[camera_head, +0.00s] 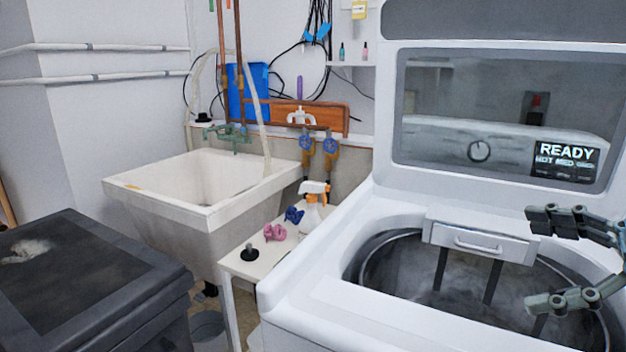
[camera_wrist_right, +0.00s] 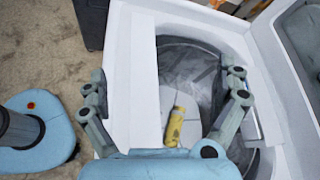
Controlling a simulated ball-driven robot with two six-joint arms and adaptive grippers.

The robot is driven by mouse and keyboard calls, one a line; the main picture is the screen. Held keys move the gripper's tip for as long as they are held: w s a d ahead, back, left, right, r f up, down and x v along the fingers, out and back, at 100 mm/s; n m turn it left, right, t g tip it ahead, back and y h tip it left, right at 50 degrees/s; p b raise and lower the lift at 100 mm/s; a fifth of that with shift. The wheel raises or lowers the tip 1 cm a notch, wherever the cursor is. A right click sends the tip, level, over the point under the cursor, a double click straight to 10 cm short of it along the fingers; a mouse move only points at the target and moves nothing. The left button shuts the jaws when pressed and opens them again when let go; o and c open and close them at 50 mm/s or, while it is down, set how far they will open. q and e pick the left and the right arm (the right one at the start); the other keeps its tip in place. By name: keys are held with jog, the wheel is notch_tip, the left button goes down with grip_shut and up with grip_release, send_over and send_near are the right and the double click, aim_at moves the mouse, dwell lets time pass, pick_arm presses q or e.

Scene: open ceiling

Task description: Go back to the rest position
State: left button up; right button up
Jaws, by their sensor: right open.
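My right gripper (camera_head: 545,262) is at the right edge of the head view, over the open washing machine (camera_head: 330,300). Its fingers are spread wide with nothing between them. In the right wrist view the right gripper (camera_wrist_right: 166,95) also shows open, above the machine's drum (camera_wrist_right: 205,75). A yellow cylindrical thing (camera_wrist_right: 175,127) lies inside the drum, below and between the fingers and apart from them. My left gripper is not in either view.
The raised lid (camera_head: 500,120) stands behind the drum opening. A white sink (camera_head: 210,190) and a small white table (camera_head: 262,262) with a spray bottle (camera_head: 312,208) and small items stand left of the machine. A dark bin (camera_head: 80,270) is at the lower left.

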jog(key=s+a+f+n+g+h, duration=0.3)
jog(key=s+a+f+n, duration=0.4)
jog(key=s+f+n, duration=0.7)
jog(key=s+d+n+g+h, duration=0.3)
jog(key=s+d+n+h, duration=0.2)
jog(key=n+h, duration=0.3)
jog(key=s+d+f+n+g+b, duration=0.1)
jog(key=s+f+b, duration=0.15)
jog(key=f, duration=1.55)
jog(key=s+d+f+b, duration=0.15)
jog(key=f+b, duration=0.25)
jog(key=f, duration=1.4)
pick_arm(q)
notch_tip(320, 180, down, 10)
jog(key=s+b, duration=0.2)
jog(key=b, duration=0.1)
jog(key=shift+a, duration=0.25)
pick_arm(e)
jog(key=s+f+g+y, duration=0.1)
jog(key=s+f, duration=1.5)
jog(key=f, duration=0.1)
jog(key=shift+s+d+f, duration=0.15)
jog(key=shift+s+d, duration=0.2)
jog(key=shift+d, duration=0.1)
